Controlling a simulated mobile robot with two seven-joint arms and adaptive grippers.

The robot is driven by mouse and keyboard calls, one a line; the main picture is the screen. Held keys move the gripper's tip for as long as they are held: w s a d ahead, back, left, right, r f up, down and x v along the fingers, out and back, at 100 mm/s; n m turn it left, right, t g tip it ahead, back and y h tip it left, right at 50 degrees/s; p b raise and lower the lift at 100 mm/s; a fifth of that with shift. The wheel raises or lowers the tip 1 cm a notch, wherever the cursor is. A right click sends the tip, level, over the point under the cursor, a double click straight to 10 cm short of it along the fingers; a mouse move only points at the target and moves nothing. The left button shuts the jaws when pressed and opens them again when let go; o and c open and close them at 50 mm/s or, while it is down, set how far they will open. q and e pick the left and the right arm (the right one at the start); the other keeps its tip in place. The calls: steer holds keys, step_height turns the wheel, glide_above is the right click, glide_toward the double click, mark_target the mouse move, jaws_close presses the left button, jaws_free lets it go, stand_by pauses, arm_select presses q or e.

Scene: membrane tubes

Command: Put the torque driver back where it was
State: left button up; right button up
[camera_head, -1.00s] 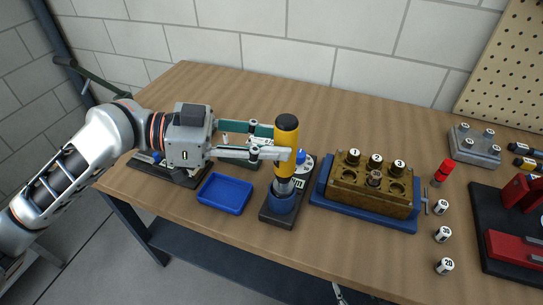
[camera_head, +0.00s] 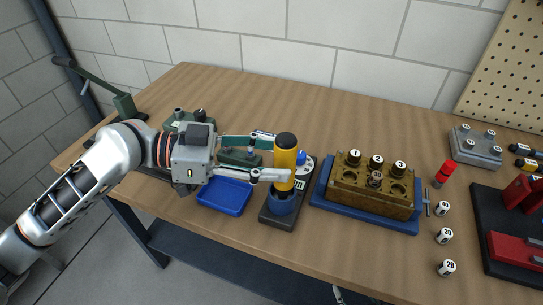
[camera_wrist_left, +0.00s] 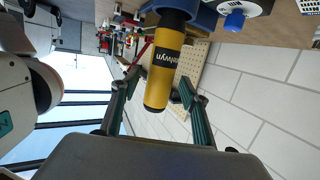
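The torque driver (camera_head: 286,160), with a yellow handle and dark cap, stands upright in the blue cup (camera_head: 283,203) of a black stand (camera_head: 272,217). Its lower end is hidden inside the cup. In the left wrist view the yellow handle (camera_wrist_left: 166,66) shows large, dark cap toward the bottom. My left gripper (camera_head: 275,156) reaches in from the left, one finger on each side of the handle. The fingers look spread, with a gap beside the handle in the wrist view. A small pale part at the bottom edge of the head view may be my right gripper (camera_head: 339,294); its fingers cannot be made out.
A blue tray (camera_head: 224,196) lies under my left gripper. A brass block on a blue base (camera_head: 365,216) stands just right of the driver stand. A white dial with a blue knob (camera_head: 301,157) is behind the handle. Small numbered cylinders (camera_head: 443,236) and a red-capped piece (camera_head: 445,172) are further right.

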arm_select(q)
steer(key=shift+r, duration=0.1)
steer(key=b+v, duration=0.2)
steer(key=v, duration=1)
